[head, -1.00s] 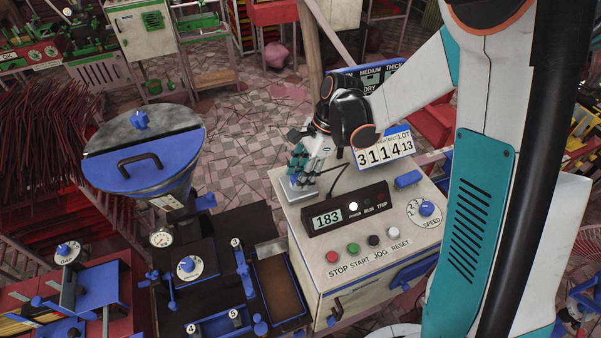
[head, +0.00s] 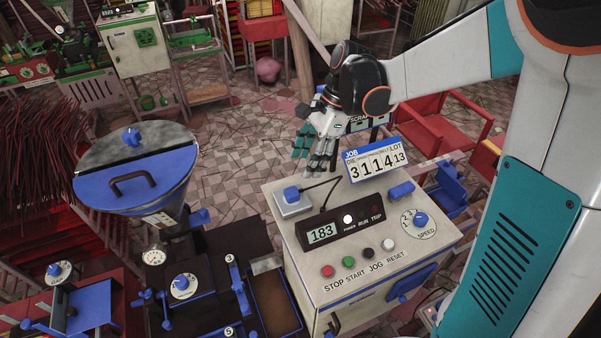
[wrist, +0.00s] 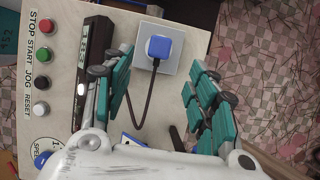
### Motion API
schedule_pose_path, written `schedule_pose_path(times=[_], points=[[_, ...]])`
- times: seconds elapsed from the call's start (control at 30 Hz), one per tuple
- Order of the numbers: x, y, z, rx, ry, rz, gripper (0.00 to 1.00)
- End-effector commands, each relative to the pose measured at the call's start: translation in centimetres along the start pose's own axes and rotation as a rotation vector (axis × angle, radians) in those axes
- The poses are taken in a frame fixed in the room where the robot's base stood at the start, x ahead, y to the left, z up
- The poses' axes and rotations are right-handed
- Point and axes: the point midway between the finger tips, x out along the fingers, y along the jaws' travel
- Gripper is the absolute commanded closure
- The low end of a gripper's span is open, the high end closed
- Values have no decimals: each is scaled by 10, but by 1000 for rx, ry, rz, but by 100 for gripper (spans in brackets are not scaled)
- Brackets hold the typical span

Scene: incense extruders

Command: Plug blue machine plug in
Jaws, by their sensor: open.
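The blue plug (head: 291,194) sits on a pale socket plate (head: 294,210) at the back left corner of the control box top. In the wrist view the blue plug (wrist: 158,47) is on the square socket plate (wrist: 175,65), with a dark cable (wrist: 148,95) leading from it. It looks seated there, though the pins are hidden. My gripper (head: 314,160) is open and empty, above and behind the plug in the head view. In the wrist view its teal fingers (wrist: 160,95) are spread apart, with the plug beyond them.
The control box (head: 350,285) carries a display reading 183 (head: 322,234), a lit white lamp (head: 347,218), buttons and a speed knob (head: 421,219). A job sign (head: 375,168) stands at its back edge. A blue-lidded hopper (head: 135,175) stands left.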

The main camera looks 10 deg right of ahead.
Motion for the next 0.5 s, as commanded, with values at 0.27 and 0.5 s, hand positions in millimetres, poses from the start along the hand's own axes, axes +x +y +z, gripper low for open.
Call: schedule_pose_path(times=[0.27,0.5], points=[[-20,0,0,1,0,0,47],[-20,0,0,1,0,0,47]])
